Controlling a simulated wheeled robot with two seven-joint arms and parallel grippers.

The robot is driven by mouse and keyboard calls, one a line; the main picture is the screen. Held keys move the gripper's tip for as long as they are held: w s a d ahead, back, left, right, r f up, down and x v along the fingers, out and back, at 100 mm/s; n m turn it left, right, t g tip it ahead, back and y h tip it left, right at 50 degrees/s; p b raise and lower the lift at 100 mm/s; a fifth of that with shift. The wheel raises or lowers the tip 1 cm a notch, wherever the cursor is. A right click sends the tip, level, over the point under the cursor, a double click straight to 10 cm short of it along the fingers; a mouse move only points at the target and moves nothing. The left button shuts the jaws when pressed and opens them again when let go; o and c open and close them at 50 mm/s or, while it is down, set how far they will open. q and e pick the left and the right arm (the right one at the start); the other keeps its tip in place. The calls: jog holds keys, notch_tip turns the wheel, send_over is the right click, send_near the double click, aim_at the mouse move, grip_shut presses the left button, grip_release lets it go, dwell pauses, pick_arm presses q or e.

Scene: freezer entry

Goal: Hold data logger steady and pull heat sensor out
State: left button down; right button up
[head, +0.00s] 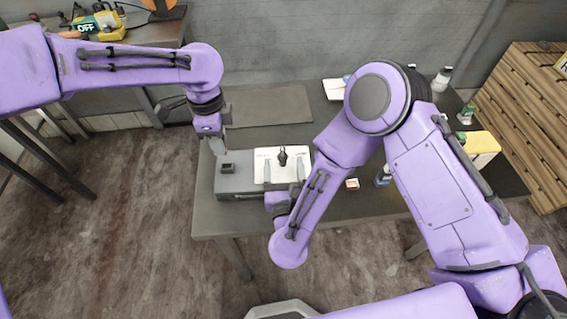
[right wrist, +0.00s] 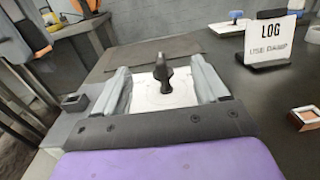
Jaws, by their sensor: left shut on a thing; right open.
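The data logger (head: 236,184) is a grey box on the dark table, with a white panel on its right part and a small dark block on its left part. The heat sensor (head: 283,157) is a black knobbed piece standing upright on the white panel; it also shows in the right wrist view (right wrist: 162,73). My left gripper (head: 221,150) is shut at the logger's back left edge; its fingertips are hard to make out. My right gripper (right wrist: 160,72) is open, its grey fingers on either side of the heat sensor with gaps. Its body hides the logger's front right part.
A dark mat (head: 268,106) lies behind the logger. A white sign (right wrist: 270,39) stands behind right. Wooden pallets (head: 520,120) stand beyond the table.

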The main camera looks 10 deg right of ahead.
jog(key=shift+s+a, duration=0.1)
jog(key=shift+s, duration=0.4)
jog(key=s, duration=0.7)
jog(key=shift+s+a, duration=0.25)
jog(key=shift+a, duration=0.15)
